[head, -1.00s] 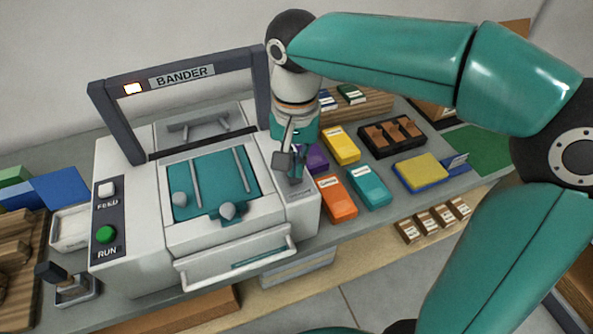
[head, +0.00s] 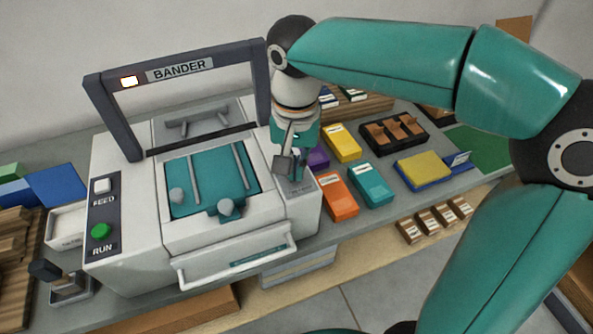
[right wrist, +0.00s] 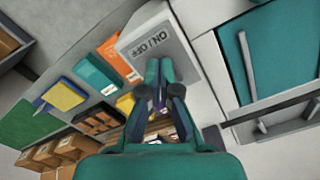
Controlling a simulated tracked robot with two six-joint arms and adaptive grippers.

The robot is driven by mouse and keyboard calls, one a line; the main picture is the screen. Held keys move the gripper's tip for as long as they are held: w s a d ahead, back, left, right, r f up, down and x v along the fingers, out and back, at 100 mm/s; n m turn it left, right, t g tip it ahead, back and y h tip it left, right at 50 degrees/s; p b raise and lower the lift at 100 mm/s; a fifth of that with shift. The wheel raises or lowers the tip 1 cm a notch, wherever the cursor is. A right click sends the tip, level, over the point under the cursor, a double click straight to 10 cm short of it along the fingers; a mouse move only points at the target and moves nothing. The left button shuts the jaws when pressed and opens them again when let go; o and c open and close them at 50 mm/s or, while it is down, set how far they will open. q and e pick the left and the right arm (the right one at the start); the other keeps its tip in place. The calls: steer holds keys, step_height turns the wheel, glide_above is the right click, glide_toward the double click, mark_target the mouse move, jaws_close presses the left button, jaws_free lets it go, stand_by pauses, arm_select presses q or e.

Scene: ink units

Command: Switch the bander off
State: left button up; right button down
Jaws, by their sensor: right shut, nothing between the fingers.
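The bander (head: 140,255) is a white machine with a dark arch and a teal bed. A lamp (head: 129,81) on its arch glows. A panel marked ON | OFF (right wrist: 152,43) on its right end shows in the right wrist view. My right gripper (head: 293,172) is shut and empty, pointing down at that panel. Its fingertips also show in the right wrist view (right wrist: 160,66), beside the lettering. The fingers hide the switch itself, and I cannot tell whether they touch it. My left gripper is not in view.
The green RUN button (head: 101,231) and white FEED button (head: 102,186) are on the bander's left front. An orange box (head: 338,196), a teal box (head: 372,186) and a yellow box (head: 341,143) lie close right of the gripper. A drawer handle (head: 240,262) juts out in front.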

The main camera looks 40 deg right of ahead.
steer(key=shift+f, duration=0.4)
step_height(320, 180, up, 7)
steer(key=p, duration=0.6)
steer(key=shift+r, duration=0.1)
steer(key=shift+w, duration=0.1)
stand_by(0.6)
